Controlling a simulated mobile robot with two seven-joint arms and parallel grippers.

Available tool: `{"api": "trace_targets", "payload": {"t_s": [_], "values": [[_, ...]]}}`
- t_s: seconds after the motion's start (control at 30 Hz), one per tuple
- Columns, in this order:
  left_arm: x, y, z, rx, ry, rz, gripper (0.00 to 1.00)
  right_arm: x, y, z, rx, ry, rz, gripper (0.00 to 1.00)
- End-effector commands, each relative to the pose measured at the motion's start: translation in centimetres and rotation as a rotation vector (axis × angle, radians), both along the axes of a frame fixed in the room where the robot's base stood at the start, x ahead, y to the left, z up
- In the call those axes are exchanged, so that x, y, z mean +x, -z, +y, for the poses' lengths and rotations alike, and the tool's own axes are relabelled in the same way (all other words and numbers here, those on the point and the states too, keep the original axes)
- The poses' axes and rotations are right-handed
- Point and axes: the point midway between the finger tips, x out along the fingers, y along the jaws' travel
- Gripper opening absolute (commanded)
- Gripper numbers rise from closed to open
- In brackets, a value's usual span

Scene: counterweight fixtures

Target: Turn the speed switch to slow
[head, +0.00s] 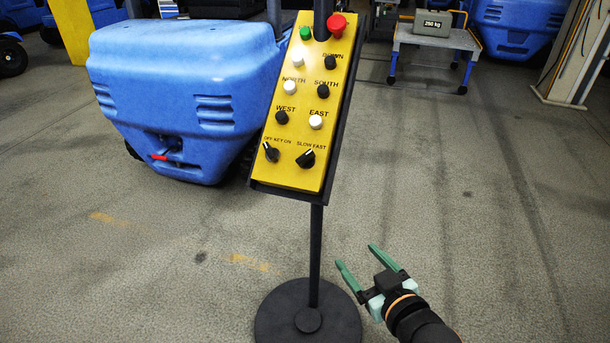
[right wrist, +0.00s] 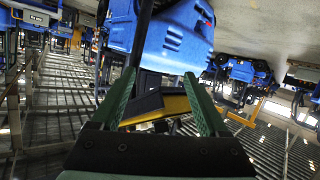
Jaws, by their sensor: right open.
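The speed switch (head: 306,158) is a black knob at the lower right of the yellow control panel (head: 302,177), under the label "SLOW FAST". Its white mark seems to point up and right, towards "FAST". The panel is tilted on a black pole. My right gripper (head: 356,255), with green fingers, is open and empty, below and right of the panel and apart from it. Its fingers also show in the right wrist view (right wrist: 160,76), where the switch cannot be made out. My left gripper is not in view.
A black key switch (head: 271,152) sits left of the speed switch, with several buttons above. The pole stands on a round black base (head: 275,325). A blue machine (head: 185,85) is behind left. Floor to the right is clear.

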Motion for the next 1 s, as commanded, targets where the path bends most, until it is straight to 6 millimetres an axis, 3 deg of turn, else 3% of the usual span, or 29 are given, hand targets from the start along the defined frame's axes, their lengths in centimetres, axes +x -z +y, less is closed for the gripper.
{"api": "trace_targets", "payload": {"t_s": [0.03,0.2,0.4,0.67,1.0], "values": [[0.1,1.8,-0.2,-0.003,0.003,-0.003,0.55,1.2,-2.1,0.9,-0.018,-0.031,-0.08,0.78],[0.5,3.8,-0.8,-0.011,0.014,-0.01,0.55,2.2,-9.4,3.4,-0.091,-0.111,-0.272,0.78],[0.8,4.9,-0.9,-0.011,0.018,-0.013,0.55,1.5,-14.1,4.9,-0.15,-0.156,-0.396,0.78],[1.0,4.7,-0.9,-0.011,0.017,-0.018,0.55,2.5,-15.1,5.7,-0.162,-0.162,-0.416,0.78],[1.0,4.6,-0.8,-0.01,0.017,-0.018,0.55,7.8,-15.1,8.6,-0.162,-0.162,-0.416,0.78]]}}
